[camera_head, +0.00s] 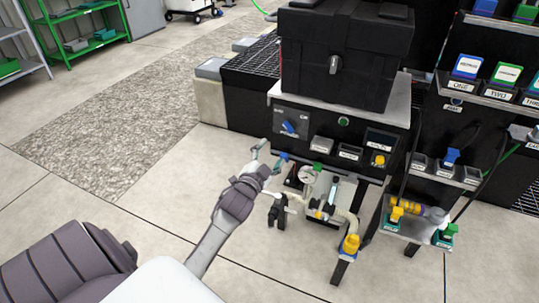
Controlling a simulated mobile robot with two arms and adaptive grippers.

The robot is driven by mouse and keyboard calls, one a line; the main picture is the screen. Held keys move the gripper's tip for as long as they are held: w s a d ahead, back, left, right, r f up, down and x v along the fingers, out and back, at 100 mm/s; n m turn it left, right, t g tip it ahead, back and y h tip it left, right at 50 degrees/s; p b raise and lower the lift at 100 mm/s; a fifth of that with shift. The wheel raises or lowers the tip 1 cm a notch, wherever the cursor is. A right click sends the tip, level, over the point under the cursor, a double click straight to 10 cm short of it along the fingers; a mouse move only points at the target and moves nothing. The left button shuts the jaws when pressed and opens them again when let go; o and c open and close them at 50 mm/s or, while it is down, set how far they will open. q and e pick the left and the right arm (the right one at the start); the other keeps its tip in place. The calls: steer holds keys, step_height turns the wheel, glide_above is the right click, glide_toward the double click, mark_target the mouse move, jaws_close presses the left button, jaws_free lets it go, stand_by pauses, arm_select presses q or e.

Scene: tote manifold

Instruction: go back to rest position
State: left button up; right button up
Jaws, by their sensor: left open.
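My left gripper (268,159) reaches up from the lower left, with its two fingers spread apart and nothing visible between them. It is in front of the black manifold stand, close to the left end of the gauge and valve assembly (325,196). I cannot tell whether it touches that assembly. A black tote (345,60) with a grey latch sits on top of the stand. The stand's front panel (294,121) carries a blue knob and small labelled blocks. My right gripper is not in view.
A second black rack (455,125) on the right holds blue and green labelled pieces and yellow and green valves. A green shelf (98,42) and a grey shelf stand at the far left. The floor (95,180) at left and centre is open around a textured grey strip.

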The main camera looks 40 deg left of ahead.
arm_select(q)
steer(key=shift+s, duration=0.2)
stand_by(0.4)
